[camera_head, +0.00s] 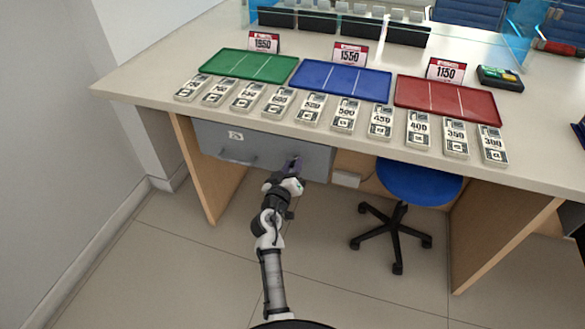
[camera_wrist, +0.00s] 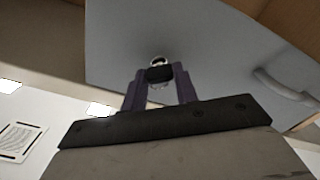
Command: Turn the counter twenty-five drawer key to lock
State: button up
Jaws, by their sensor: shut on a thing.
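The grey drawer front (camera_head: 262,143) hangs under the left end of the counter, with a label and a handle (camera_head: 237,158) on its left part. In the wrist view the drawer front (camera_wrist: 205,45) fills the upper middle, and its handle (camera_wrist: 285,88) is at the right. The dark key head (camera_wrist: 160,74) sits at a round metallic lock in the drawer front. My gripper (camera_wrist: 160,80) has its two purple fingers shut on the key, one on each side. In the head view my gripper (camera_head: 295,164) reaches the right part of the drawer front and hides the key and lock.
Above the drawer, the counter top (camera_head: 135,82) bears green, blue and red trays and a row of banknote bundles. A wooden side panel (camera_head: 195,165) stands left of the drawer. A blue swivel chair (camera_head: 420,185) stands to the right. The floor in front is clear.

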jog(key=n, duration=0.5)
jog(key=shift+n, duration=0.3)
jog(key=n+p, duration=0.2)
jog(key=n, duration=0.3)
jog(key=shift+a+f, duration=0.1)
jog(key=shift+n, duration=0.4)
jog(key=o, duration=1)
jog(key=shift+b+v, duration=1.25)
jog(key=shift+v, duration=5.65)
